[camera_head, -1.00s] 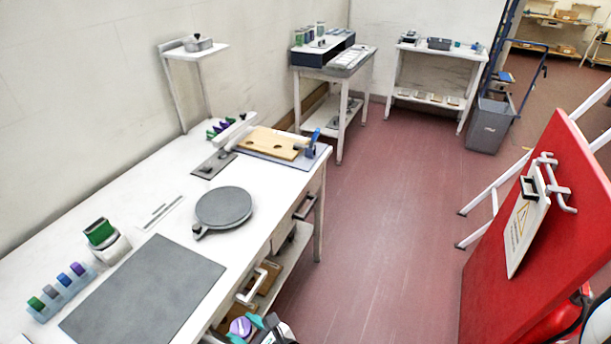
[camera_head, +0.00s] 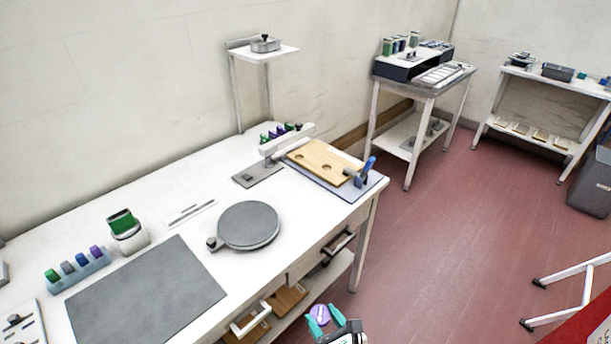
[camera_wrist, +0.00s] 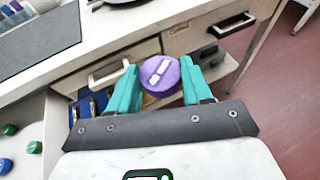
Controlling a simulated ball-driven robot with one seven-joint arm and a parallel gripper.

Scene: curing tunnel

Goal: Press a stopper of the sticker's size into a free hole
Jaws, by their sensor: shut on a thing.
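My gripper (camera_head: 322,318) is shut on a purple stopper (camera_head: 318,313), held in the air in front of the worktable's front edge. In the wrist view the purple stopper (camera_wrist: 160,77) sits between my two teal fingers (camera_wrist: 159,84), with pale marks on its face too small to read. A wooden board (camera_head: 318,152) with dark round holes lies on a grey-blue mat at the far end of the worktable, well away from my gripper. A blue-handled clamp (camera_head: 367,170) stands at its right end. I cannot make out a sticker.
The worktable (camera_head: 160,195) holds a round grey plate (camera_head: 249,225), a dark mat (camera_head: 145,296), a green-topped device (camera_head: 122,224) and a light-blue rack (camera_head: 80,272) of coloured pieces. Drawers with handles lie below its edge.

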